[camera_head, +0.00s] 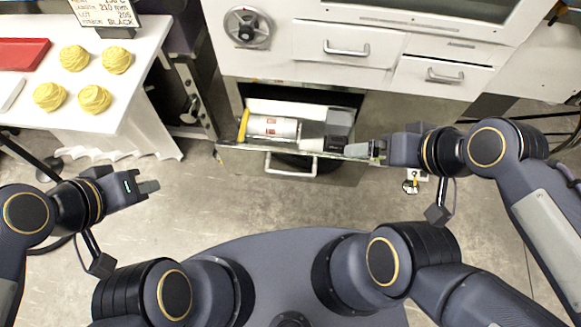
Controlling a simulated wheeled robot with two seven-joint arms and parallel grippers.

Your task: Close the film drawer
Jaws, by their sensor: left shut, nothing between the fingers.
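The film drawer (236,158) stands open at the bottom of the white cabinet, pulled out towards me. Its bar handle (291,172) is on the front panel. Inside lie a white roll with red labels (272,126), a yellow item (243,125) and grey pieces (340,122). My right gripper (363,150) is at the right end of the drawer front's top edge. I cannot tell whether it touches the edge or whether its fingers are shut. My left gripper (149,187) is shut and empty above the floor, left of the drawer and apart from it.
A white table (120,118) at the upper left bears several yellow nest-shaped pieces (74,58) and a red tray (22,54). Shut drawers with handles (346,48) are above the open one. The floor (200,210) between me and the drawer is clear.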

